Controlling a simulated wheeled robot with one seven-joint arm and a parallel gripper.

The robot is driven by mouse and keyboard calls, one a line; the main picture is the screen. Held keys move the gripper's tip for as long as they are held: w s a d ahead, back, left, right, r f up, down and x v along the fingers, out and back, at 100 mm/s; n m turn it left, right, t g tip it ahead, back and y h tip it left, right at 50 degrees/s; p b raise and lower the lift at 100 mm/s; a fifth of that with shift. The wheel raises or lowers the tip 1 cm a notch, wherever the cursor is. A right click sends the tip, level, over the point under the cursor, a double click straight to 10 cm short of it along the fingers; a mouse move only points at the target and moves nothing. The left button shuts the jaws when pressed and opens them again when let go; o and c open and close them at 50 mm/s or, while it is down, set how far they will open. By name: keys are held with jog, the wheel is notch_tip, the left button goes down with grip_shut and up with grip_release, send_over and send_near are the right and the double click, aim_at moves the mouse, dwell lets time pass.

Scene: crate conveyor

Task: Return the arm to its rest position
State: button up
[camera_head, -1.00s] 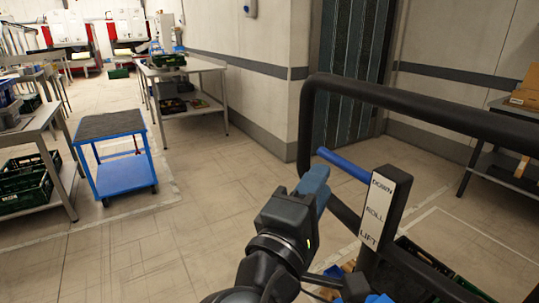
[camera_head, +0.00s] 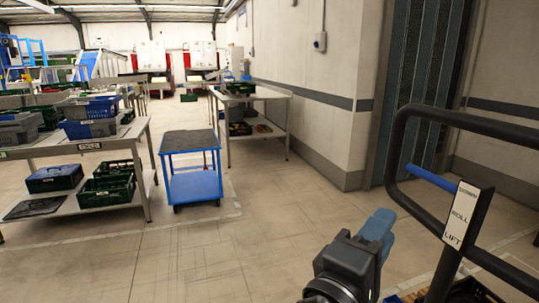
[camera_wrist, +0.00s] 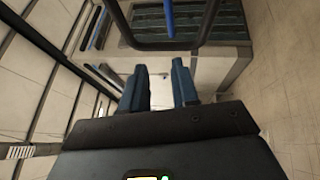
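My gripper (camera_head: 378,228) is at the lower right of the head view, held up in front of me with its blue fingers pointing up and away. In the wrist view my gripper (camera_wrist: 160,88) shows two blue fingers standing apart with an empty gap between them. It holds nothing. The black handle frame with a blue bar (camera_head: 432,179) and a label reading DOWN, ROLL, LIFT stands to the right of my gripper. I see no contact between them.
A blue cart (camera_head: 192,184) stands mid-floor. A table (camera_head: 100,147) with crates is at left, another table (camera_head: 287,125) behind the cart. A doorway with dark strips (camera_head: 425,60) is at right. The floor (camera_head: 240,240) between is clear.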

jog(key=s+d+f+n+y, duration=0.1)
jog(key=s+d+f+y, duration=0.1)
jog(key=s+f+y, duration=0.35)
jog(key=s+d+f+y, duration=0.1)
jog(key=s+f+y, duration=0.15)
jog(key=f, duration=0.65)
jog(key=s+d+f+n+y, duration=0.1)
jog(key=s+d+f+y, duration=0.15)
jog(key=s+f, duration=0.35)
jog(key=s+f+m+y, duration=0.3)
jog(key=s+m+y, duration=0.1)
jog(key=s, duration=0.6)
jog(key=s+d+r+m, duration=0.1)
jog(key=s+r+m, duration=0.5)
jog(key=s, duration=0.5)
jog(key=m+h, duration=0.1)
jog(key=m, duration=0.1)
jog(key=shift+s+r+m, duration=0.3)
jog(key=shift+s+r, duration=0.1)
